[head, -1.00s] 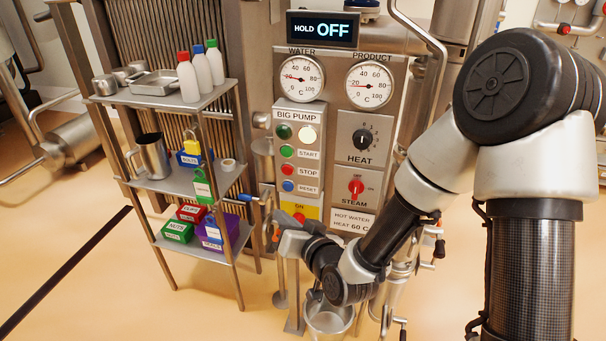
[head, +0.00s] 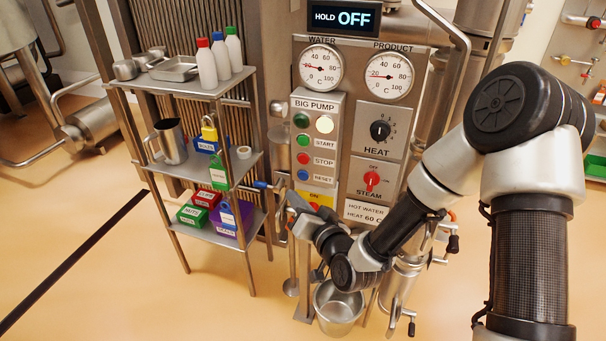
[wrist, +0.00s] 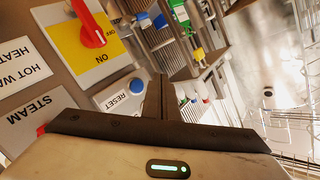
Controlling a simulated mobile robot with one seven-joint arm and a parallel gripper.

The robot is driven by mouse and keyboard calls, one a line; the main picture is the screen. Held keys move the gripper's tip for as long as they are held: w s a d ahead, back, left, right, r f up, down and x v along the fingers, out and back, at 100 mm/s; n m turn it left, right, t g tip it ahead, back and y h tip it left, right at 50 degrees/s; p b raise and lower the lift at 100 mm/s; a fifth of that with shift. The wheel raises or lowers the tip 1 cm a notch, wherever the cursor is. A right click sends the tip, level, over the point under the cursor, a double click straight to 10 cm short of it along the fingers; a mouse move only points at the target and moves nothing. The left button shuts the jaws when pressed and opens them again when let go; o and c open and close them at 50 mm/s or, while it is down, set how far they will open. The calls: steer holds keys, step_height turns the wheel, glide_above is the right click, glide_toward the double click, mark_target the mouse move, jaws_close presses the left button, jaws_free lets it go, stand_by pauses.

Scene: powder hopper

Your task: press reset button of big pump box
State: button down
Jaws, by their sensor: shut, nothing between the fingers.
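The big pump box (head: 330,103) is a grey panel with a column of buttons, below the water gauge. Its blue reset button (head: 303,174) is the lowest, beside a RESET label, under the red stop button (head: 303,158). In the wrist view the reset button (wrist: 137,86) shows just left of my fingers. My gripper (wrist: 163,82) is shut and empty. In the head view my gripper (head: 291,204) is below the button, in front of the panel's lower part. I cannot tell how far the tips are from the panel.
A yellow plate with a red switch (wrist: 93,32) lies close to my gripper. A shelf rack (head: 205,183) with bottles, a jug and padlocks stands at left. A steel bucket (head: 338,308) is below my arm. Heat (head: 380,130) and steam (head: 371,180) knobs are at right.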

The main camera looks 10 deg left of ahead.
mark_target(303, 176)
steer(key=shift+w+d, duration=0.2)
steer(key=shift+w, duration=2.15)
steer(key=shift+w+b, duration=0.1)
steer(key=shift+b, duration=0.25)
steer(key=shift+w, duration=0.3)
steer(key=shift+w+b, duration=0.35)
steer(key=shift+w, duration=0.05)
stand_by(0.6)
steer(key=shift+s, duration=0.8)
